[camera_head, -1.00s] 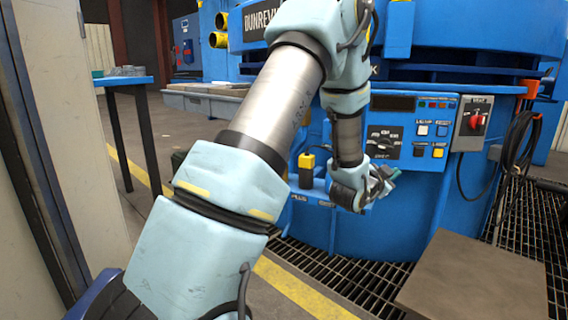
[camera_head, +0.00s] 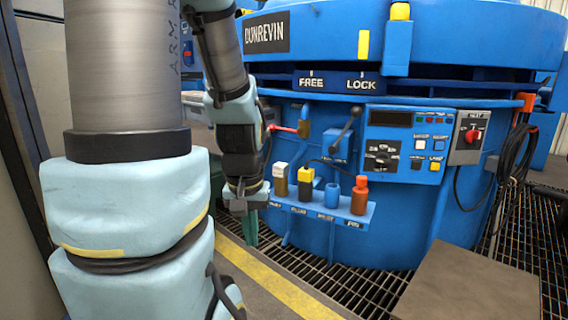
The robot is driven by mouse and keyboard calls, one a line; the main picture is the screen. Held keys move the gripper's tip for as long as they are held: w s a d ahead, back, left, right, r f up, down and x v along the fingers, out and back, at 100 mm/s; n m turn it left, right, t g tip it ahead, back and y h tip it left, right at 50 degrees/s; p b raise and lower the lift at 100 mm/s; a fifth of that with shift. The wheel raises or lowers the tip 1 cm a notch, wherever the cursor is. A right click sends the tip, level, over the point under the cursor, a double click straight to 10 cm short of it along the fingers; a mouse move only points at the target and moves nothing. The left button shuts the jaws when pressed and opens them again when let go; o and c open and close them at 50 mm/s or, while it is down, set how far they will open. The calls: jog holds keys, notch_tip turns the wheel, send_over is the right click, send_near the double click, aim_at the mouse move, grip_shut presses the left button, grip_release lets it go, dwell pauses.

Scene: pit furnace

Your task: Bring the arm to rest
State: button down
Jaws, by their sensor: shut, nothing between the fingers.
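My arm fills the left side of the head view, with its thick grey and pale blue links close to the camera. The forearm hangs down to my gripper (camera_head: 246,205), which points downward just left of a small blue shelf (camera_head: 300,211) on the furnace front. Whether the gripper touches the shelf end cannot be told.
A brown plate (camera_head: 470,283) lies at front right, beside floor grating (camera_head: 515,225).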

notch_tip(320, 180, up, 38)
jog(key=p, duration=3.7)
jog(key=shift+p, duration=0.3)
